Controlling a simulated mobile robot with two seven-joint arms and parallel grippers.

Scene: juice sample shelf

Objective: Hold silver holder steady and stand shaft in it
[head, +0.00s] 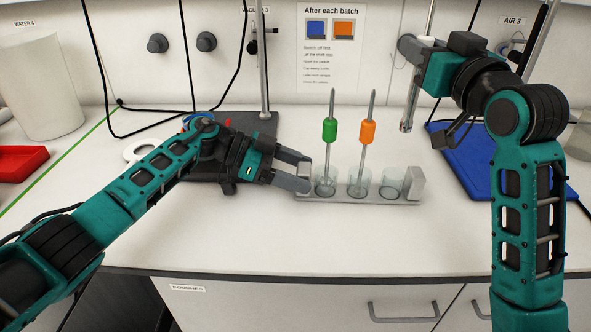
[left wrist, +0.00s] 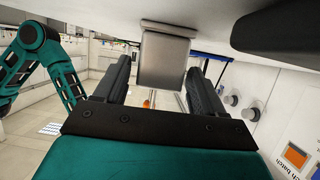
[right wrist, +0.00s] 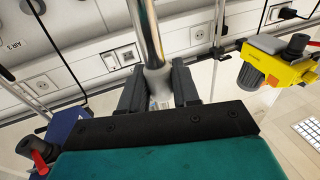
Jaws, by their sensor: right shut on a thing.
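The silver holder (head: 345,198) lies on the worktop, with three clear cups in a row and a grey block at its right end. Its left end block (left wrist: 164,62) is between the fingers of my left gripper (head: 305,172), which look open around it. A shaft with a green grip (head: 330,131) stands in the left cup and one with an orange grip (head: 367,132) in the middle cup. The right cup (head: 392,182) is empty. My right gripper (head: 418,42) is shut on a metal shaft (head: 411,100), held slightly tilted, its lower end above the level of the cups.
A blue tray (head: 480,185) lies at the right. A dark stand base (head: 250,125) with an upright rod is behind my left gripper. A red tray (head: 18,162) and a white cylinder (head: 38,90) are at the left. The worktop in front of the holder is clear.

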